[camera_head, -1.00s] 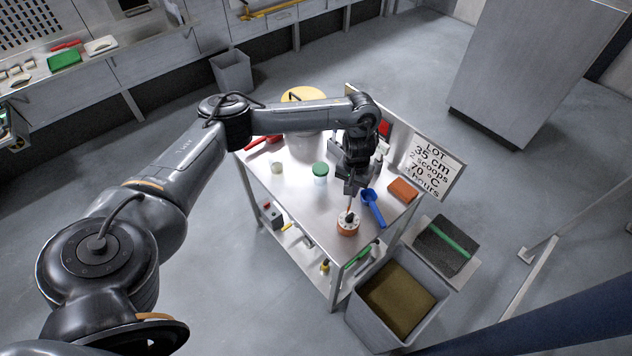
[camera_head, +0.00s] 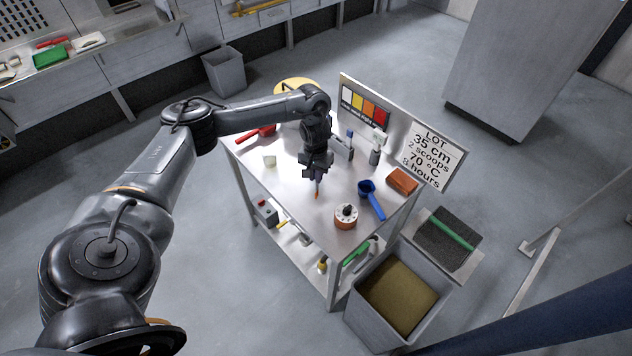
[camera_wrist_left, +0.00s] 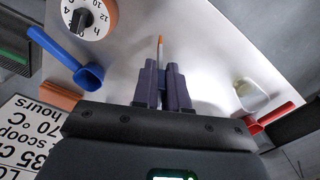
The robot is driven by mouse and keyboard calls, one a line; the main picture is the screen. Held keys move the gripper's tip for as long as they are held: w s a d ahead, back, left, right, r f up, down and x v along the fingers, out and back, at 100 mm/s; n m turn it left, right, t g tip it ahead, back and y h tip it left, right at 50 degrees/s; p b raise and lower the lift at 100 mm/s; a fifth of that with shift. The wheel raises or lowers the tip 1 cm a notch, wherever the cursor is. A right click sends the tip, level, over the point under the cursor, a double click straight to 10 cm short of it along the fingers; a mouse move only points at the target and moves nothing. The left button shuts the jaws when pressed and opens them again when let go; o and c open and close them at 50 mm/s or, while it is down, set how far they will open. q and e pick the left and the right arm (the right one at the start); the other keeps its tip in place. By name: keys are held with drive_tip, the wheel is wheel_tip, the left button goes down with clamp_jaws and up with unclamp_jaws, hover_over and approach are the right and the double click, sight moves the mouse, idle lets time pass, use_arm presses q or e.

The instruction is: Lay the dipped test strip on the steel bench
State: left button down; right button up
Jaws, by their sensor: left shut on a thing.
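The test strip (camera_head: 317,194) is thin, with an orange end, and points downward from my left gripper (camera_head: 317,180). In the left wrist view the strip (camera_wrist_left: 160,47) sticks out beyond the two dark fingers of the left gripper (camera_wrist_left: 164,70), which are shut on it. The steel bench (camera_head: 290,192) is a bright metal table under the gripper. The strip is over its middle; whether its end touches the top I cannot tell. My right gripper is not in view.
A round orange-white timer dial (camera_head: 346,216), a blue scoop (camera_head: 371,197) and an orange block (camera_head: 402,181) lie right of the gripper. A small pale cup (camera_head: 269,161) and a red-handled tool (camera_head: 257,133) lie left. A colour chart (camera_head: 364,107) stands behind. The front left top is clear.

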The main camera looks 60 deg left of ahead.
use_arm(q)
wheel_tip(320, 180, down, 3)
drive_tip(key=shift+f, duration=0.3)
drive_tip(key=c, duration=1.2)
unclamp_jaws()
drive_tip(key=shift+o, duration=0.2)
